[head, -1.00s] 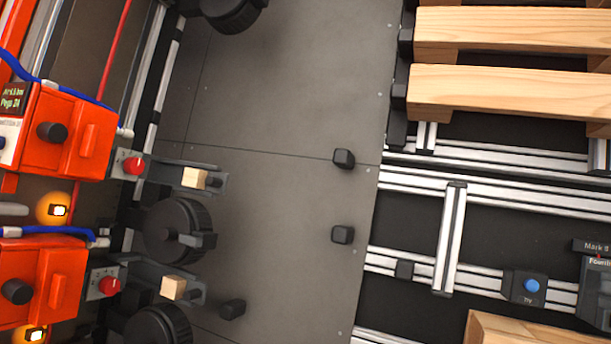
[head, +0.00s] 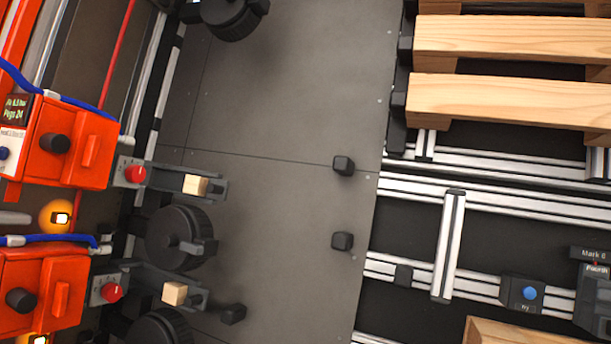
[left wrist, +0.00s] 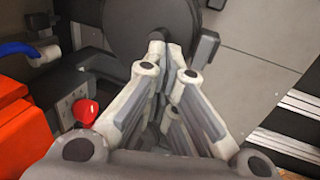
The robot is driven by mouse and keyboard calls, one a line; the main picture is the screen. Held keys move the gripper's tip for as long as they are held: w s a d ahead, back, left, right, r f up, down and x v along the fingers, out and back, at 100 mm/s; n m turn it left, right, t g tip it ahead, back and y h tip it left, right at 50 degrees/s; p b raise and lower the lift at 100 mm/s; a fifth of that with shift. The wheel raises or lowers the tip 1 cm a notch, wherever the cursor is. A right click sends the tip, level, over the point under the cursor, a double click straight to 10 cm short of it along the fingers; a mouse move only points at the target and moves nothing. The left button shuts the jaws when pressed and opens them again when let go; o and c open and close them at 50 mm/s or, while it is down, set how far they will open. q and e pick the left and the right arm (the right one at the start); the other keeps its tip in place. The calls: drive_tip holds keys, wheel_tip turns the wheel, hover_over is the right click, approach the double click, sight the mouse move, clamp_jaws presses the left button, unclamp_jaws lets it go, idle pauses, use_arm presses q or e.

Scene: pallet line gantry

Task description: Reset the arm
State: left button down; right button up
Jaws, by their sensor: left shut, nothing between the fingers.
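My left gripper (left wrist: 166,47) shows only in the left wrist view. Its two fingers are closed together with nothing between them. The fingertips overlap the edge of a dark round wheel (left wrist: 150,15) in the picture; I cannot tell whether they touch it. A red knob (left wrist: 86,111) lies left of the fingers and a grey floor plate (left wrist: 255,85) lies to their right. No gripper or arm shows in the head view, so my right gripper is out of sight.
In the head view, orange machines (head: 66,148) with red knobs and small wooden blocks (head: 195,185) on grey brackets stand at left. Black wheels (head: 175,237) sit beside them. A wooden pallet (head: 510,98) and aluminium rails (head: 450,240) fill the right. The grey floor between is mostly clear.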

use_arm(q)
drive_tip(key=shift+s+a+r, duration=0.2)
drive_tip(key=shift+s+r, duration=0.05)
drive_tip(key=shift+s, duration=0.2)
